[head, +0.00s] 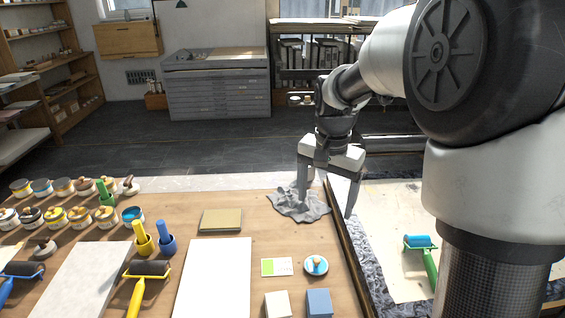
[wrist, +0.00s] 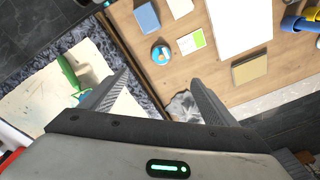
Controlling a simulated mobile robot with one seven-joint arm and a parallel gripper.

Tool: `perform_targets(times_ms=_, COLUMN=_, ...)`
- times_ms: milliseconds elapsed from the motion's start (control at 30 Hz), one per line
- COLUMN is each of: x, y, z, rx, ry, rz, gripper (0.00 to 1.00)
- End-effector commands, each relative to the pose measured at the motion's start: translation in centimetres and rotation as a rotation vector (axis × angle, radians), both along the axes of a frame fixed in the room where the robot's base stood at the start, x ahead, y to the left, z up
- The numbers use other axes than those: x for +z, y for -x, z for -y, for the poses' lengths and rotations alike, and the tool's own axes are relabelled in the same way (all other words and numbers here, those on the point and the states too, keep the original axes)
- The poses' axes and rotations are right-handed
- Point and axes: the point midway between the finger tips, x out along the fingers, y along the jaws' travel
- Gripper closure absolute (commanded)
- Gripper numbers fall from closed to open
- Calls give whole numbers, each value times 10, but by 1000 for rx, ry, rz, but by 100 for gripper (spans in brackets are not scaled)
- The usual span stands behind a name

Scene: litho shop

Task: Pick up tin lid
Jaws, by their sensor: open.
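A small round blue-and-white piece with an orange mark, which looks like the tin lid (head: 316,265), lies on the wooden table near its right edge. It also shows in the wrist view (wrist: 160,53), beyond the fingertips. My gripper (head: 325,208) is open and empty, fingers pointing down, over the table's right edge beside a crumpled grey cloth (head: 298,207). It is farther back than the lid and apart from it. The wrist view shows both fingers of my gripper (wrist: 160,78) spread, with nothing between them.
A green-and-white card (head: 277,267) lies left of the lid. A white block (head: 277,304) and a blue block (head: 319,303) stand in front. A tan block (head: 221,220) lies farther back. A green-handled roller (head: 424,257) rests on the lower bed at right, beyond a dark raised edge.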

Motion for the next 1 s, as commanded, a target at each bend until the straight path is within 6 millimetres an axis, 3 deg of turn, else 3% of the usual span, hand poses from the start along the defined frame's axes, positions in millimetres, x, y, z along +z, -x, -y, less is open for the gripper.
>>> perform_targets(times_ms=33, x=-33, y=-14, z=0, rx=-37, ry=-7, rz=-29, gripper=19)
perform_targets(times_ms=200, x=-85, y=-40, z=0, rx=-135, ry=-20, rz=-85, gripper=19)
perform_targets(times_ms=467, x=-122, y=-49, z=0, rx=-179, ry=-24, rz=-110, gripper=19)
perform_targets(times_ms=800, x=-196, y=-48, z=0, rx=-177, ry=-24, rz=-111, gripper=19)
perform_targets(times_ms=1000, x=-222, y=-49, z=0, rx=-176, ry=-24, rz=-108, gripper=19)
